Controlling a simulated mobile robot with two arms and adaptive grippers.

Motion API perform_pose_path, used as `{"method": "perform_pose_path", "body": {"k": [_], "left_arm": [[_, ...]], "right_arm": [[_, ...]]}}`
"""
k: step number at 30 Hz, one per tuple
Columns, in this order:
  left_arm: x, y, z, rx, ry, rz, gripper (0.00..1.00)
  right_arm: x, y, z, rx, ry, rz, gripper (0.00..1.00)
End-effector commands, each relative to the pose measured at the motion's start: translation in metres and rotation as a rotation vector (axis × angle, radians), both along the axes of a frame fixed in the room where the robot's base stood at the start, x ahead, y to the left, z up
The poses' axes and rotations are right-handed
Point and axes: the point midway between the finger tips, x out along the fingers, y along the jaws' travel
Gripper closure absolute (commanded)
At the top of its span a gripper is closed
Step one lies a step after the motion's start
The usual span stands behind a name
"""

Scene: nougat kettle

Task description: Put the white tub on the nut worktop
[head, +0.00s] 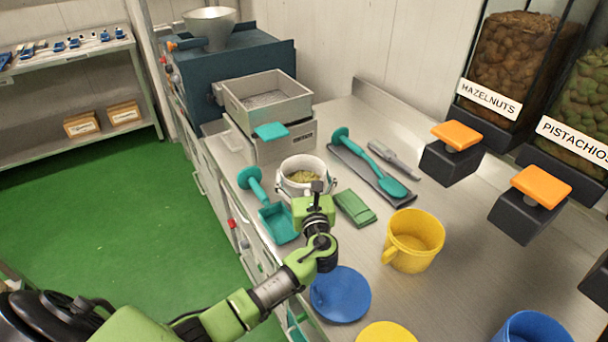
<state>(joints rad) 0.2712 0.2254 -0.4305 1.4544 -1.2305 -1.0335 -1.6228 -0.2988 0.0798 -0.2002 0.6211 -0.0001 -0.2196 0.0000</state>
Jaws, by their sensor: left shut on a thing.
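The white tub (304,165) stands upright on the steel nut worktop (455,265), or just above it; I cannot tell whether its base touches. It holds a greenish-yellow content. My left gripper (317,187) is at the tub's near rim and shut on the tub, with my green arm reaching in from the lower left. The gripper hides part of the tub's near side and the fingertips. My right gripper is not in view.
A teal scoop (277,222) lies left of the tub and a green folded cloth (355,208) right of it. A tray (357,171) with a teal spatula lies behind. A yellow jug (413,241) and blue lid (341,294) are nearer. A scale with a steel box (264,97) stands behind.

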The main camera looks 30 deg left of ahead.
Motion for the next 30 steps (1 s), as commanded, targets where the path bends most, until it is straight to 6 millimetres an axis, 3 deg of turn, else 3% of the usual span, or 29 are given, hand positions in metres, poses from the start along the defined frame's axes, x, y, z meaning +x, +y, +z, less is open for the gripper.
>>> {"method": "perform_pose_path", "body": {"k": [7,8,9,22,30], "left_arm": [[0.0,0.0,-0.002,0.0,-0.002,0.0,0.5],[0.0,0.0,-0.003,0.0,0.0,0.0,0.12],[0.0,0.0,-0.003,0.0,0.0,0.0,0.02],[0.0,0.0,0.003,-0.001,-0.001,0.0,0.01],[-0.038,-0.03,-0.002,-0.003,0.001,-0.003,0.01]], "right_arm": [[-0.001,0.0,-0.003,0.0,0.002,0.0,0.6],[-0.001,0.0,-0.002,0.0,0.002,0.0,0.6],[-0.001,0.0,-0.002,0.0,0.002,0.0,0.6],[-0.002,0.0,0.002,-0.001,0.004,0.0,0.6],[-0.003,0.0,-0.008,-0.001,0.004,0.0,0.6]]}}
